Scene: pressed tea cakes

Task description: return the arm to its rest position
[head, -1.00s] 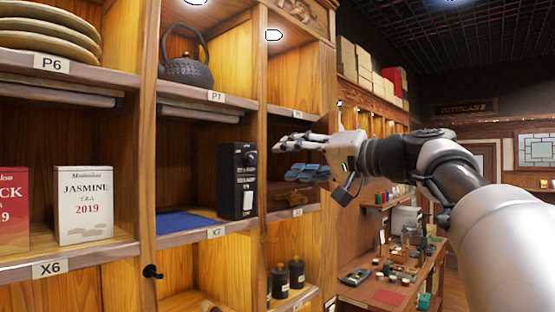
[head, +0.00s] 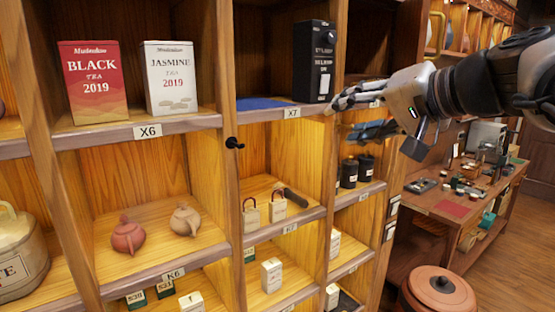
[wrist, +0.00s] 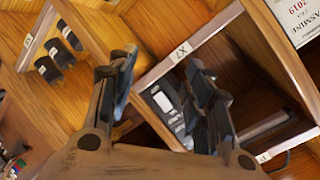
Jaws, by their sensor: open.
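My gripper (head: 350,100) is at the upper right of the head view, in front of the shelving. Its fingers point left, near the edge of the shelf labelled X7 (head: 292,113). In the wrist view the two fingers (wrist: 160,68) stand apart with nothing held between them. A black box (head: 313,62) stands upright on the X7 shelf, just left of and above the fingertips in the head view. In the wrist view the box (wrist: 163,105) shows behind and between the fingers. I cannot tell the exact gap between fingers and shelf.
A blue mat (head: 258,103) lies beside the black box. Black tea (head: 98,80) and jasmine tea (head: 170,78) boxes stand on shelf X6. Small teapots (head: 128,236) sit below. A side table (head: 440,215) with small items and a lidded brown pot (head: 438,290) are at the right.

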